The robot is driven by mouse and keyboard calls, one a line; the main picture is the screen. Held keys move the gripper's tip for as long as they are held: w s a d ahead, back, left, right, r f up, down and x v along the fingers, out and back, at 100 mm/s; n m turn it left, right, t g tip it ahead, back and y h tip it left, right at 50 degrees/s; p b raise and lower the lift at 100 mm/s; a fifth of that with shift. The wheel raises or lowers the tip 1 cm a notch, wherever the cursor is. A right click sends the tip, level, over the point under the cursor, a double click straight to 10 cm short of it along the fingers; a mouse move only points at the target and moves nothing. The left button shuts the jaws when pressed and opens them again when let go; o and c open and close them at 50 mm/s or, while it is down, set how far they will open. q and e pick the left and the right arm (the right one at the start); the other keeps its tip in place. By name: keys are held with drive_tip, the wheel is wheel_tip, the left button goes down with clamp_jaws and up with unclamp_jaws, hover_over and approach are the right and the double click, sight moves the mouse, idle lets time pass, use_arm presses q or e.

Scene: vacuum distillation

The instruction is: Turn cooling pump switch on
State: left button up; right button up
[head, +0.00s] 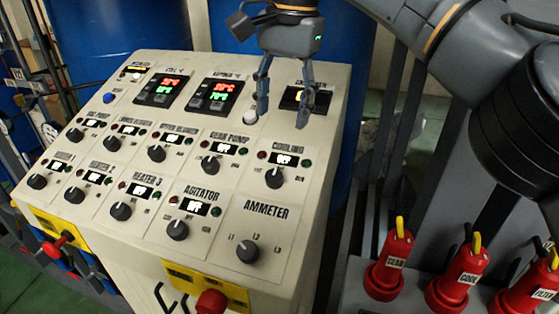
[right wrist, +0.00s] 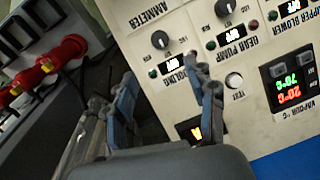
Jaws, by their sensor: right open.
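The cooling pump switch is a black round knob (head: 274,178) on the right side of the slanted control panel, under the COOLING label. Its small display (head: 285,159) reads OFF. The knob also shows in the right wrist view (right wrist: 159,39), upside down. My right gripper (head: 282,120) is open and empty, with its two fingers pointing down. In the head view it overlaps the panel's upper right, above the COOLING label. In the right wrist view its fingers (right wrist: 160,73) sit apart, short of the knob. My left gripper is not in view.
The GEAR PUMP knob (head: 210,165) is just left of the cooling knob, and the AMMETER knob (head: 248,250) is below. A round TEST button (right wrist: 234,80) is near the right finger in the wrist view. Blue drums (head: 235,30) are behind.

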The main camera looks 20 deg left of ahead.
approach(275, 174)
drive_tip(key=shift+s+f, duration=0.2)
drive_tip(key=shift+f, duration=0.3)
drive_tip(key=f, duration=0.7)
drive_tip(key=shift+w+a+p, duration=0.3)
drive_tip(key=shift+a+p, duration=0.05)
drive_tip(key=shift+a, duration=0.05)
drive_tip(key=shift+f, duration=0.45)
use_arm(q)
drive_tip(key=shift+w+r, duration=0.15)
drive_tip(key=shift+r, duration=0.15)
use_arm(e)
drive_tip(key=shift+f, duration=0.1)
